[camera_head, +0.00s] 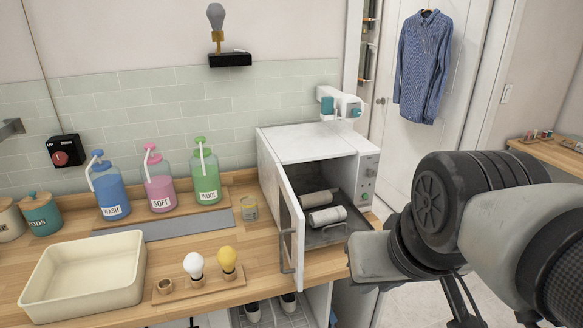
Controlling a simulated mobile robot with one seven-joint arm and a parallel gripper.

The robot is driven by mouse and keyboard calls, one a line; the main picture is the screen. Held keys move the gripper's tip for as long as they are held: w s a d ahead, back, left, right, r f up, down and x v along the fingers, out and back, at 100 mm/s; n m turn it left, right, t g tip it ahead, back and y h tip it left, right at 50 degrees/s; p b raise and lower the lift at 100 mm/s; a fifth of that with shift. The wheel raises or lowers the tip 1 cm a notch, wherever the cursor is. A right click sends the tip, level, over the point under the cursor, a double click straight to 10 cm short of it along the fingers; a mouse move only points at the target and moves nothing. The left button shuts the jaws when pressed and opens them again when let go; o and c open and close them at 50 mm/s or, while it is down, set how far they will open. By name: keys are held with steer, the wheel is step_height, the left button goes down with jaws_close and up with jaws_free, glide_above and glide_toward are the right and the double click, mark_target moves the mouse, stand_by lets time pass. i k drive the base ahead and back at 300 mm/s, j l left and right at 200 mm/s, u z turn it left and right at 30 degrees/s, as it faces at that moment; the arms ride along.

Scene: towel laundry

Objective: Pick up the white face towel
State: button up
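Two rolled towels lie inside the white cabinet (312,147), whose door (291,232) stands open. The front roll (327,215) looks white. The rear roll (318,198) is pale, slightly greyer. Both rest on a dark tray (312,241) with a thin wire handle at its front. My arm comes in from the right, and its grey end part (374,257) is to the right of and in front of the cabinet opening, apart from the towels. I cannot make out my gripper's fingers there, nor whether they are open or shut.
The open door stands at the cabinet's left side. A cream basin (84,270), a wooden bulb holder (199,289), a glass jar (249,209) and pump bottles (207,177) stand left on the counter. A blue shirt (424,66) hangs on the door behind.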

mark_target(330, 216)
steer(key=i+l, duration=0.75)
steer(key=i, duration=0.15)
